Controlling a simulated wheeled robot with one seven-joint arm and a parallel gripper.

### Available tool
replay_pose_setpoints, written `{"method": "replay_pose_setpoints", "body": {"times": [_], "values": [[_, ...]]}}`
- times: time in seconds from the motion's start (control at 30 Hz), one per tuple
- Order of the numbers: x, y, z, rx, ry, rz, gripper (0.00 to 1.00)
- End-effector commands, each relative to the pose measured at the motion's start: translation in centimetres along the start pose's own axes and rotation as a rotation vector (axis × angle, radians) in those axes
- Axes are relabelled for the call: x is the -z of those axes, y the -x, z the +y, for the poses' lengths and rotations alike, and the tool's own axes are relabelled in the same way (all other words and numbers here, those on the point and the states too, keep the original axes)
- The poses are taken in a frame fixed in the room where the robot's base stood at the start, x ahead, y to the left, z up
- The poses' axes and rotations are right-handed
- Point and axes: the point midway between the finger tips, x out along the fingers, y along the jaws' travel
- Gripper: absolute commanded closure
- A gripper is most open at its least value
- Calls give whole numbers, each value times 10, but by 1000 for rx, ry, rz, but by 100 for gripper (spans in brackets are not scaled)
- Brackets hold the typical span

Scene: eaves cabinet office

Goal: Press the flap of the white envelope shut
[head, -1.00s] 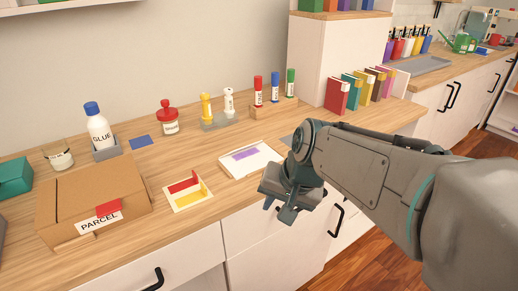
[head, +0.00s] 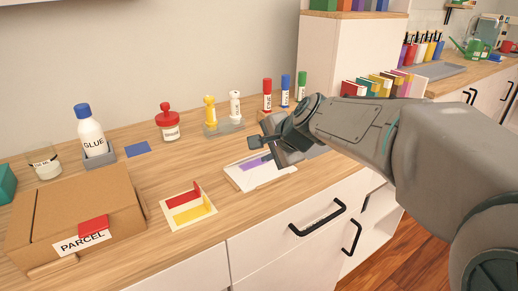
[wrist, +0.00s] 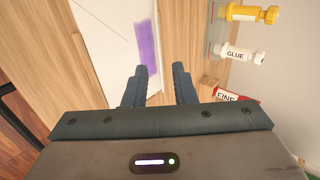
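The white envelope (head: 270,177) lies on the wooden counter near its front edge, with a purple strip (head: 255,163) across it. In the wrist view the envelope (wrist: 118,55) is at the upper left, and the purple strip (wrist: 148,40) shows there too. A thin line crosses its white face; I cannot tell how far the flap is raised. My gripper (head: 262,152) is above the envelope's far right part and hides some of it. In the wrist view my gripper's (wrist: 160,72) two fingers are apart with nothing between them.
A card with red and yellow pieces (head: 188,207) lies left of the envelope. A parcel box (head: 80,205) stands farther left. Behind are a glue bottle (head: 91,133), a red-topped jar (head: 169,124), yellow and white bottles, and markers. Counter between card and jar is bare.

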Motion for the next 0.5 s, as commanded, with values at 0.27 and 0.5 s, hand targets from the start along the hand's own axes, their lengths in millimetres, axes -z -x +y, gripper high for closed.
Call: {"method": "replay_pose_setpoints", "body": {"times": [0.27,0.5], "values": [[-1,-36,0,-1,3,-1,76],[-2,-40,-1,0,4,-1,76]]}}
